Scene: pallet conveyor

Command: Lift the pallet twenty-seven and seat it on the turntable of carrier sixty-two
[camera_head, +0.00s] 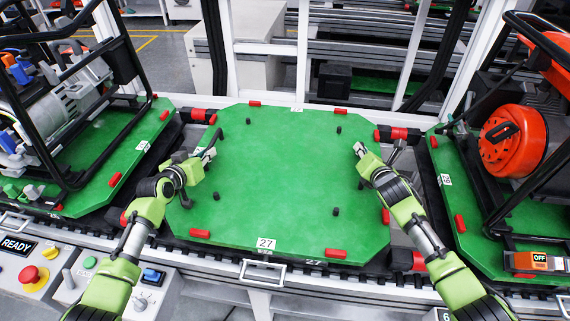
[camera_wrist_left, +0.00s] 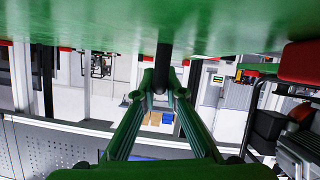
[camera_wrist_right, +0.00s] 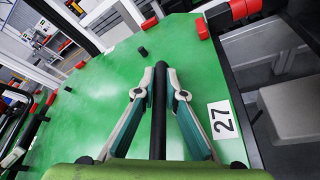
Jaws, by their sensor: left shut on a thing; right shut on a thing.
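Pallet twenty-seven (camera_head: 280,170) is a bare green octagonal plate with red corner pieces, black pegs and a "27" label (camera_head: 266,243). It lies about level over the conveyor between two loaded pallets. My left gripper (camera_head: 210,153) is at its left side, shut on a black peg (camera_wrist_left: 163,65), with the green plate close above in the left wrist view. My right gripper (camera_head: 362,150) is at its right side, shut on a black peg (camera_wrist_right: 159,105); another "27" label (camera_wrist_right: 222,119) is beside it. No turntable or carrier number sixty-two is readable; whatever is under the pallet is hidden.
A left green pallet (camera_head: 150,140) carries a black-framed machine. A right green pallet (camera_head: 450,160) carries an orange engine (camera_head: 510,140). Both stand close beside the middle pallet. A control panel with a READY sign (camera_head: 15,245) is at front left. White frame posts rise behind.

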